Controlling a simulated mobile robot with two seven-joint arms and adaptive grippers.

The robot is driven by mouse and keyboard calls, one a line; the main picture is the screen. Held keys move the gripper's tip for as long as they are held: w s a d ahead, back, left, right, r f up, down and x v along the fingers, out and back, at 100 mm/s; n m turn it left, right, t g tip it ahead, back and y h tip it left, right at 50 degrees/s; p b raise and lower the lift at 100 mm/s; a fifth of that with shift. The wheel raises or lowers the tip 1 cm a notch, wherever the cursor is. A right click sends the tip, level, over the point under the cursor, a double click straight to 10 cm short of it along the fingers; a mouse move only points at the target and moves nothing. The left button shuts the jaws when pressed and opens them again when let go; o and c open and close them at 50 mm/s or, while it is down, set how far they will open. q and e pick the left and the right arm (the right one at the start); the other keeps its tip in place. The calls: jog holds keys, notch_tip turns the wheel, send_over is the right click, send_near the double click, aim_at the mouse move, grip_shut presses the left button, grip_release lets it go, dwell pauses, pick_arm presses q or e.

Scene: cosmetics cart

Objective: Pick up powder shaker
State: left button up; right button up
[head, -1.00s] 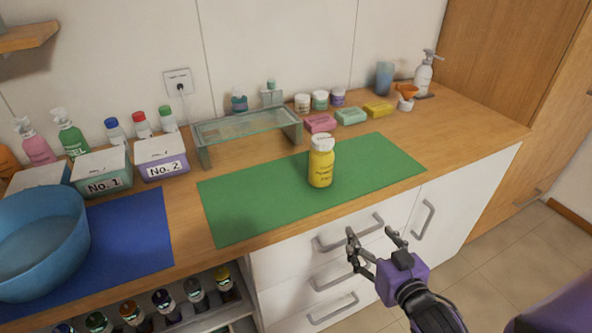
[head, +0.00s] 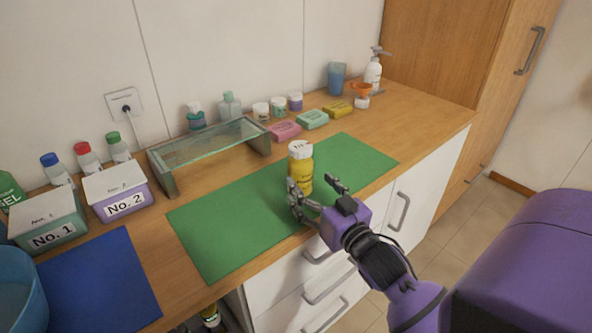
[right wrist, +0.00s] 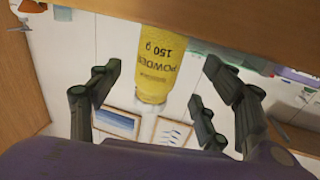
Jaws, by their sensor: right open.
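The powder shaker (head: 300,170) is a yellow bottle with a white cap, standing upright on the green mat (head: 225,225). My right gripper (head: 316,186) is open at the front of the shaker in the head view, with its fingers spread towards it. In the right wrist view the shaker (right wrist: 158,65) appears upside down, its "POWDER 150 g" label showing, between the spread fingers of the gripper (right wrist: 160,85). I cannot tell whether any finger touches it. My left gripper is not in view.
A glass-topped stand (head: 210,145) is behind the mat. Soap boxes (head: 312,119), jars and a pump bottle (head: 373,72) line the back. Boxes No. 1 (head: 48,222) and No. 2 (head: 116,192), a blue mat (head: 100,280) and a blue basin (head: 20,290) are at left.

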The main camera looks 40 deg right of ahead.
aim_at(306, 181)
jog(key=shift+w+d, duration=0.2)
jog(key=shift+w, duration=0.7)
jog(key=w, duration=0.3)
jog(key=shift+d+f, duration=0.2)
jog(key=shift+f, duration=0.15)
jog(key=shift+w+p, duration=0.3)
jog(key=shift+w, duration=0.25)
jog(key=c, duration=0.7)
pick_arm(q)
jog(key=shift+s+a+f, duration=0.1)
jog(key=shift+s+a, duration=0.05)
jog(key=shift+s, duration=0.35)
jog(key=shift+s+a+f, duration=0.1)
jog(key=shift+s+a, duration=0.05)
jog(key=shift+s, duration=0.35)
pick_arm(e)
jog(key=c, duration=0.6)
jog(key=shift+c, duration=0.2)
jog(key=shift+r, duration=0.15)
